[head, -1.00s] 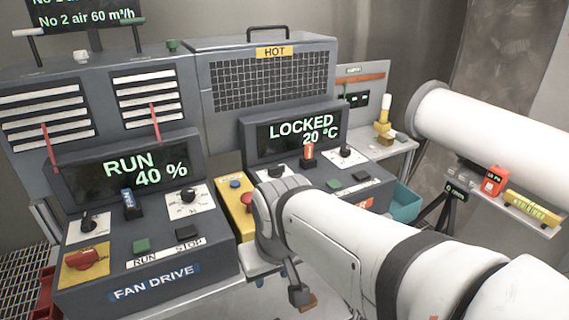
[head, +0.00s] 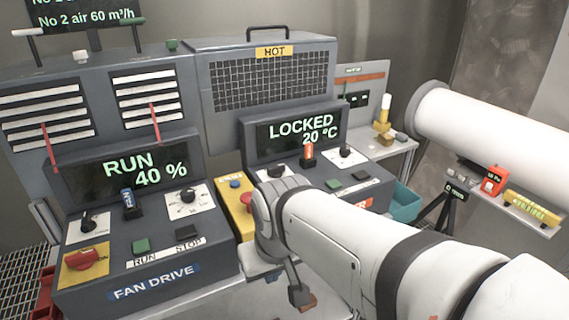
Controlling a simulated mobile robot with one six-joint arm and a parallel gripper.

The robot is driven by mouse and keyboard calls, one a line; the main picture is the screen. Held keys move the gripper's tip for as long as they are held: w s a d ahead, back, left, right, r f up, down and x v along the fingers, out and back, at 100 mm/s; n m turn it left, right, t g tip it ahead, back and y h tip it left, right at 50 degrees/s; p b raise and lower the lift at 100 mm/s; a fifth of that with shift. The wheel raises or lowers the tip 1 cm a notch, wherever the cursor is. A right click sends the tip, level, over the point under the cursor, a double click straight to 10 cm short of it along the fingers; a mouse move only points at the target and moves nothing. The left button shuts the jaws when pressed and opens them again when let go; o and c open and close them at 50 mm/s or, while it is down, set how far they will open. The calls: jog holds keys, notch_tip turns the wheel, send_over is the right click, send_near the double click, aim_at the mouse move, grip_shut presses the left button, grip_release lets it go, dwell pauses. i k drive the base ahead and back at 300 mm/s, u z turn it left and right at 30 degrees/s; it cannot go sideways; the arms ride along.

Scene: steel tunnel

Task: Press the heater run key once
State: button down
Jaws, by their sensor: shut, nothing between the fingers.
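The heater panel stands at centre right, and its display (head: 298,132) reads LOCKED, 20 °C. A green key (head: 334,184), the heater's run key by its place, sits on the panel's sloped front beside a dark key (head: 361,175). My arm crosses just below and hides part of the panel's label strip. My gripper (head: 301,297) seems to be the small dark end with an orange tip, hanging below the arm's bend. It is shut and empty, low in front of the console, well below and apart from the green key.
The fan drive panel (head: 150,268) at left shows RUN, 40 % and has its own green key (head: 141,245). A yellow strip with a red mushroom button (head: 247,198) lies between the panels, close to my arm. A teal bin (head: 405,201) and a white pipe (head: 500,130) are at right.

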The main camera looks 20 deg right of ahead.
aim_at(333, 184)
jog(key=z, duration=0.45)
jog(key=k, duration=1.35)
jog(key=z, duration=0.7)
jog(key=i, duration=1.4)
jog(key=u, duration=0.65)
